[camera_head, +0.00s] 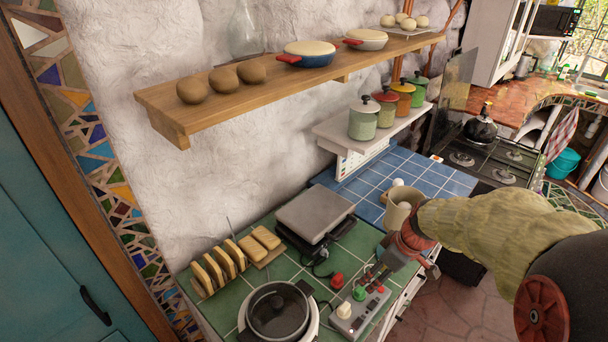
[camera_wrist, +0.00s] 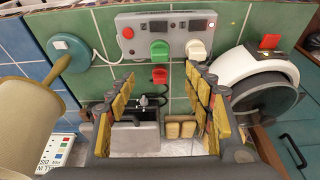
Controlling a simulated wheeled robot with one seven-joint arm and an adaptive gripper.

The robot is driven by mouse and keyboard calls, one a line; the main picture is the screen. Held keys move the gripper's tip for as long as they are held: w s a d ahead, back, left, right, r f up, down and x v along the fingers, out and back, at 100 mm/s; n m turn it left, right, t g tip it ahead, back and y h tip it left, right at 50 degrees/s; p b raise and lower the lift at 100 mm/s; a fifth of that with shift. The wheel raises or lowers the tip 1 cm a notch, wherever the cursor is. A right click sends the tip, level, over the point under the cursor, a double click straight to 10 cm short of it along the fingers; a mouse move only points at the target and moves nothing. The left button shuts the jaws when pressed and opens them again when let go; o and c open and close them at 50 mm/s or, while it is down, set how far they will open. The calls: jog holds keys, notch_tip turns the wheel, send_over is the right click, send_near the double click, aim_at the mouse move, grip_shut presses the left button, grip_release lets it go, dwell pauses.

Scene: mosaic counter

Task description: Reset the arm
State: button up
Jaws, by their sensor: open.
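My arm comes in from the right in the head view, with a fabric-like sleeve on it. My gripper (camera_head: 372,276) hangs above the green tiled counter, close to the grey control panel (camera_head: 359,310). In the wrist view my gripper (camera_wrist: 160,88) has its two yellow-padded fingers spread wide. Nothing is held between them. The panel (camera_wrist: 190,36), with its green, white and red knobs, lies beyond the fingertips. I cannot tell whether the fingers touch anything.
A pot (camera_head: 277,312) sits on a white cooker at the front. Bread slices in a rack (camera_head: 218,270) and a grey press (camera_head: 315,214) stand behind. A cream cylinder (camera_head: 398,215) is near my wrist. A wooden shelf (camera_head: 215,112) runs above along the wall.

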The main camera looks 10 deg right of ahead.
jog(key=s+a+r+m+t+h+b, duration=0.1)
jog(key=s+a+r+m+b, duration=0.3)
jog(key=s+a+r, duration=0.7)
jog(key=s+r+m+t, duration=0.1)
jog(key=s+m, duration=0.1)
jog(key=s, duration=0.1)
jog(key=shift+s+a+r+m+t+h, duration=0.2)
jog(key=shift+s+m+t+h, duration=0.05)
jog(key=shift+m+t+h, duration=0.15)
jog(key=shift+d, duration=0.1)
dwell(0.6)
